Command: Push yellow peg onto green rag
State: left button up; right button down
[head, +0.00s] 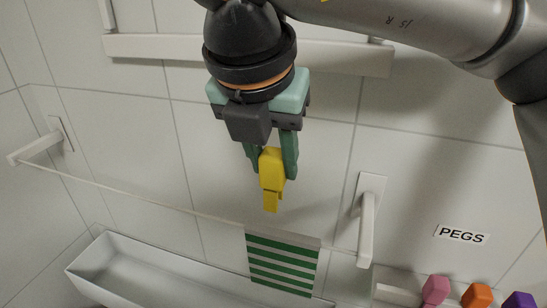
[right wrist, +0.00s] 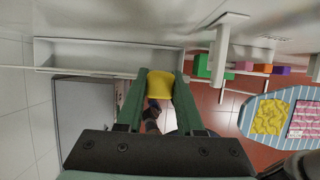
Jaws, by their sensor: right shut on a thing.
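The yellow peg (head: 271,178) is held between the green fingers of my right gripper (head: 271,160), its narrow end pointing down. It also shows between the fingertips in the right wrist view (right wrist: 160,85). The green and white striped rag (head: 283,263) hangs over the thin rail (head: 150,198) near its right end. The peg is above the rag in the head view, with a gap between them in the picture. In the right wrist view I cannot make out the rag clearly. My left gripper is not in view.
Pink (head: 436,289), orange (head: 477,296) and purple (head: 519,300) pegs stand at the lower right below a PEGS label (head: 462,235). A white wall bracket (head: 367,220) holds the rail's right end. A white trough (head: 130,272) lies below the rail. A white shelf (head: 150,47) is behind my arm.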

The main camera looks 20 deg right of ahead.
aim_at(272, 206)
jog(key=shift+s+f, duration=0.1)
jog(key=shift+f, duration=0.3)
jog(key=shift+f+b, duration=1.05)
jog(key=shift+f, duration=0.65)
jog(key=shift+f+b, duration=1.15)
jog(key=shift+b, duration=0.1)
jog(key=shift+f+b, duration=1)
jog(key=shift+b, duration=0.15)
jog(key=shift+c, duration=2.3)
grip_release()
